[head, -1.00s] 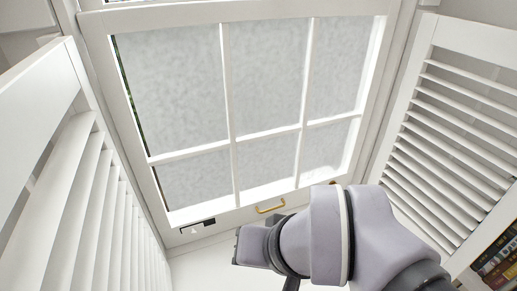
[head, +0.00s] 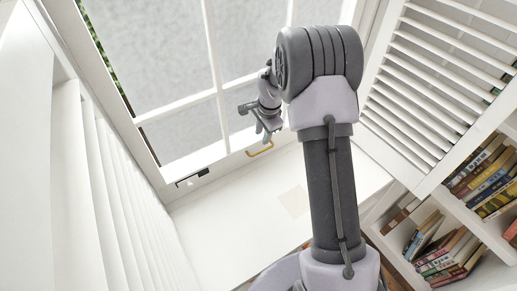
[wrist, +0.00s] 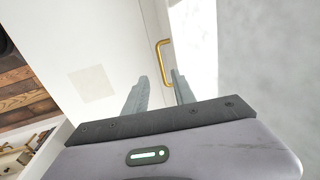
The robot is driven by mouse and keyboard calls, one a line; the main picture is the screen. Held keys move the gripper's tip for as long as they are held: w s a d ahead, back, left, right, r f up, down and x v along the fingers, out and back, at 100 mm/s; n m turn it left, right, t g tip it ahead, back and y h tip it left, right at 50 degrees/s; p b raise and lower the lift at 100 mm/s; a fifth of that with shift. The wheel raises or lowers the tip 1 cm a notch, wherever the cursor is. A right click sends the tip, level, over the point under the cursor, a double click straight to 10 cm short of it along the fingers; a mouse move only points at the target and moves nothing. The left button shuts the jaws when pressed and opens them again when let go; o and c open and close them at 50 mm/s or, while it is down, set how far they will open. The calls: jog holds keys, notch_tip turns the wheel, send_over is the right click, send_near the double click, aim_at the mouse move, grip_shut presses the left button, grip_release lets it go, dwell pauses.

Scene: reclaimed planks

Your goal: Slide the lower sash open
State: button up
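The lower sash (head: 226,166) is a white frame with several frosted panes, standing behind the sill in the head view. A brass pull handle (head: 260,149) sits on its bottom rail; the handle also shows in the wrist view (wrist: 160,52). My gripper (head: 266,130) is close to the handle, just above it in the head picture. In the wrist view my gripper (wrist: 160,76) has its two fingers apart with nothing held. The handle lies beyond the gap, its lower end near the right fingertip. I cannot tell whether they touch.
White louvred shutters stand at the left (head: 105,190) and right (head: 425,85). A bookcase (head: 470,215) with books is at the right. The white sill (head: 230,225) is clear except for a pale square (head: 294,201). A small dark-and-white fitting (head: 192,177) is on the rail's left.

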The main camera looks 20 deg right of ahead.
aim_at(259, 152)
jog(key=f+b, duration=0.1)
jog(key=f, duration=0.2)
jog(key=w+f, duration=0.1)
jog(key=f, duration=0.3)
jog(key=w+f+b, duration=0.1)
jog(key=f, duration=0.3)
jog(key=shift+w+a+b, duration=0.1)
jog(key=shift+a+b, duration=0.15)
jog(key=shift+b, duration=0.1)
jog(key=shift+c, duration=0.4)
grip_shut()
